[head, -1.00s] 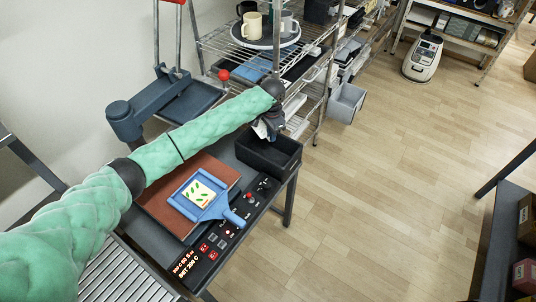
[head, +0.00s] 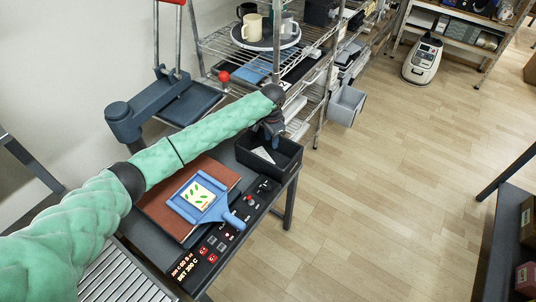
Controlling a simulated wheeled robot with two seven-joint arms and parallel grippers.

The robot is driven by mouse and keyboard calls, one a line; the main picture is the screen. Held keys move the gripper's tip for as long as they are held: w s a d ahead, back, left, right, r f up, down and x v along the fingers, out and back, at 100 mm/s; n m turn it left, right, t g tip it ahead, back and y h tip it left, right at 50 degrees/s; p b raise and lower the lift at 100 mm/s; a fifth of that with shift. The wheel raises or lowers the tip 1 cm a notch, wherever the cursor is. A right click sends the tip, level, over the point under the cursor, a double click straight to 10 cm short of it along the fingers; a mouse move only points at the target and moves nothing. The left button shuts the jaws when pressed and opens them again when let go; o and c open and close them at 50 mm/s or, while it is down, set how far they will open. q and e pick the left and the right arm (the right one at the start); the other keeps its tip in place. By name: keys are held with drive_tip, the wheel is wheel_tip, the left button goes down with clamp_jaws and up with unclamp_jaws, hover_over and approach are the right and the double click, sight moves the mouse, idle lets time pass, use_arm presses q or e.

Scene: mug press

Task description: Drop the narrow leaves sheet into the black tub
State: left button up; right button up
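The black tub (head: 285,168) stands at the far right corner of the press table. A small pale sheet (head: 263,155) lies tilted inside it; its print is too small to read. My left gripper (head: 273,138) hangs over the tub's back part, apart from the sheet. It looks opened and empty, though its dark fingers are small and partly hidden by the arm. A sheet with green leaves (head: 198,194) lies in a blue handled frame (head: 222,209) on the brown press pad (head: 228,172). My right gripper is out of view.
A control panel (head: 212,244) runs along the table's front edge. The blue-grey press (head: 130,118) with its red-knobbed lever stands behind. A wire shelf with mugs on a round tray (head: 265,43) rises behind the tub.

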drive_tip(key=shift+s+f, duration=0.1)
